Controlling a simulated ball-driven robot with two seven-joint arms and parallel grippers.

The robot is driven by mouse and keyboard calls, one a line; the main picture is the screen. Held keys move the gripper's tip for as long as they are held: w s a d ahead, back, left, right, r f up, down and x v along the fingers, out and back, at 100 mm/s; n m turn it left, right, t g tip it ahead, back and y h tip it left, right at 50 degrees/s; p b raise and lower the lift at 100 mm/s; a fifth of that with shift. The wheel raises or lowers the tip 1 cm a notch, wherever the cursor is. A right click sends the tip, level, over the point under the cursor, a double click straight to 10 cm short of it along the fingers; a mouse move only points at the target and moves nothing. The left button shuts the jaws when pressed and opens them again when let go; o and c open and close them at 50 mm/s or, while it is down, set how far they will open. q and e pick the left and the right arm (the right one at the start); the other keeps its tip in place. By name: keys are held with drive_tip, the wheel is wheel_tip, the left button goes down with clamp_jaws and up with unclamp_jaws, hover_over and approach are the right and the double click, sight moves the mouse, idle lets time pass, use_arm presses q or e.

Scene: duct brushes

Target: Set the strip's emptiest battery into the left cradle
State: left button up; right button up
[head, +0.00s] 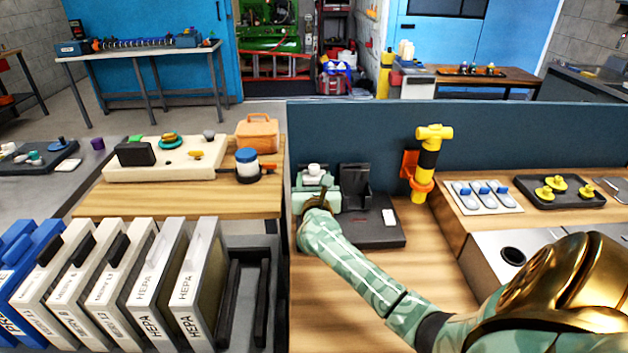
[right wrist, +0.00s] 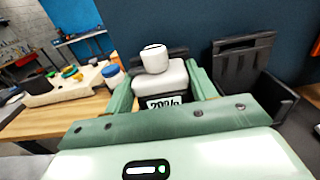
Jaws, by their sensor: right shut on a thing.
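My right gripper (head: 314,192) is at the left part of the dark charging base (head: 382,234). It is shut on a white battery (head: 315,171) with a rounded knob on top. In the right wrist view the battery (right wrist: 156,75) sits upright between the green fingers, its percentage label partly covered by the gripper. A dark upright shows just behind it, apparently the left cradle (right wrist: 176,53); I cannot tell whether the battery is seated. The right cradle (head: 355,186) is empty and also shows in the right wrist view (right wrist: 243,68). My left gripper is out of view.
A blue-grey partition (head: 370,140) stands behind the base. Filters (head: 140,290) stand in a rack at left. Bare wood (head: 325,320) lies in front of the base.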

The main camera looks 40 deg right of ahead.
drive_tip(key=shift+f, duration=0.3)
drive_tip(key=o, duration=1.4)
drive_tip(key=shift+f, duration=0.1)
drive_tip(key=p+v, duration=0.1)
drive_tip(key=v, duration=1.5)
drive_tip(key=shift+s+a+p, duration=0.15)
drive_tip(key=shift+s+p, duration=0.05)
drive_tip(key=shift+p, duration=0.1)
